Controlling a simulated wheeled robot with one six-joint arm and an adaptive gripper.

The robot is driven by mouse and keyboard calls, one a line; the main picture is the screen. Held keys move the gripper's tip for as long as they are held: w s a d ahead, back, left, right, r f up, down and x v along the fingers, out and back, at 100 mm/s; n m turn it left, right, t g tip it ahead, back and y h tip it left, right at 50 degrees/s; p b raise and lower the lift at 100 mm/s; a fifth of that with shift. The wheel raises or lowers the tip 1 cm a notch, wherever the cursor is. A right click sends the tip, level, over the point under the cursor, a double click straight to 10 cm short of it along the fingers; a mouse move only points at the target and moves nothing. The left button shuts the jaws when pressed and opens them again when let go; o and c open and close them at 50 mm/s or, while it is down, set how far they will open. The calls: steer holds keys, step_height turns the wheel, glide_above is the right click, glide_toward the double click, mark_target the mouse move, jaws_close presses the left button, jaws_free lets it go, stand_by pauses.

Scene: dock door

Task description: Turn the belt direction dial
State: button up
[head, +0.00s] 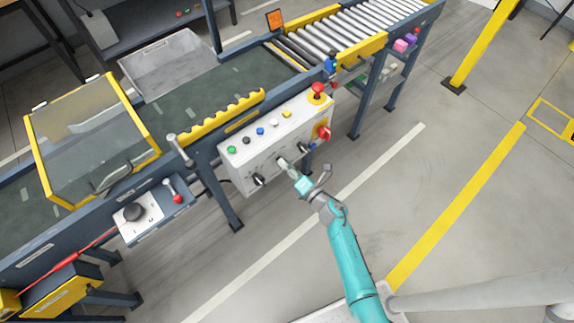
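A light grey control box (268,148) hangs on the near side of the conveyor. Its front face has a row of black dials: a left one (258,180), and a right one (304,148). Between them my gripper (288,168) reaches up to the face and covers the middle of the row. I cannot tell whether it touches a dial there, or whether its fingers are open or shut. The labels are too small to read, so I cannot tell which dial sets the belt direction.
The box also carries coloured buttons (260,131), a red emergency stop (317,90) and a red rotary switch (324,133). A smaller panel with a black knob (133,212) is at left. Dark conveyor legs (222,195) stand below.

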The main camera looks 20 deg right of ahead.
jaws_close()
steer(key=shift+m, duration=0.3)
steer(key=m, duration=0.5)
steer(key=shift+f, duration=0.15)
steer(key=m, duration=0.6)
steer(key=shift+f, duration=0.15)
steer(key=shift+m, duration=0.3)
steer(key=o, duration=0.5)
jaws_free()
steer(key=shift+s, duration=0.15)
